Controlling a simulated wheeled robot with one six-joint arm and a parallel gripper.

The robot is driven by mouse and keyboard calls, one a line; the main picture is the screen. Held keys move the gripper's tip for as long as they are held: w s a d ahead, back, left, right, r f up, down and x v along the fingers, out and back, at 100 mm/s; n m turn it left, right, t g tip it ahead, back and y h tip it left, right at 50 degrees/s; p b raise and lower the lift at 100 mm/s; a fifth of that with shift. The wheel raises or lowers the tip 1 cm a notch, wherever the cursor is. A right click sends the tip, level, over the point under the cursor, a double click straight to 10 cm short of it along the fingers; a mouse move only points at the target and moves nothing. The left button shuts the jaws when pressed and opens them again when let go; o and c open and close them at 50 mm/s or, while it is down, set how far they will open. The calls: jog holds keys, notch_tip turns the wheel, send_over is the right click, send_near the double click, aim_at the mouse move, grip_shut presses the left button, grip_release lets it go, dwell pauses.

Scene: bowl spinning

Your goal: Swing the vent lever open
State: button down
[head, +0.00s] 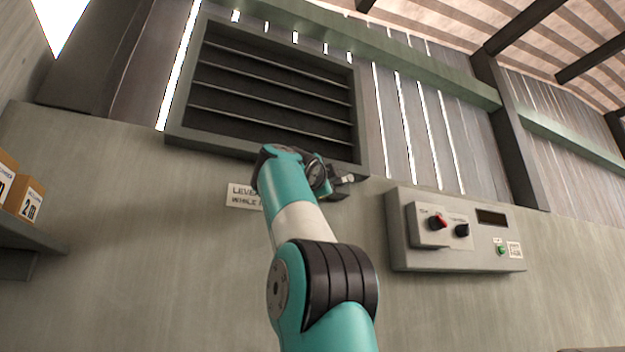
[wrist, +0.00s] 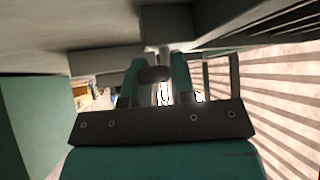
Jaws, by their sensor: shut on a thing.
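The vent (head: 361,118) is a dark grey-green frame with several slats, high on the wall in the head view. I cannot tell how far its slats are turned. My gripper (head: 342,186) is at the vent's lower right edge, just below the frame. In the wrist view my gripper (wrist: 157,70) has its two teal fingers on either side of a dark rounded knob, the vent lever's end (wrist: 152,76), and is shut on it. The rest of the lever is mostly hidden by my gripper and wrist in the head view.
A control box (head: 455,258) with a red knob, a black knob and a green button is on the wall to the right. A partly covered sign (head: 242,196) is left of my arm. Boxes (head: 27,200) stand on a shelf (head: 35,238) at the far left.

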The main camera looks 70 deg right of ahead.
jog(key=shift+r+m+y+p, duration=0.3)
jog(key=shift+r+m, duration=0.05)
jog(key=shift+m, duration=0.15)
dwell(0.4)
jog(key=c, duration=1)
grip_release()
jog(key=shift+o, duration=0.2)
jog(key=b+v, duration=0.3)
jog(key=v, duration=1.4)
jog(key=shift+a, duration=0.2)
jog(key=shift+w, duration=0.15)
jog(key=shift+c, duration=0.2)
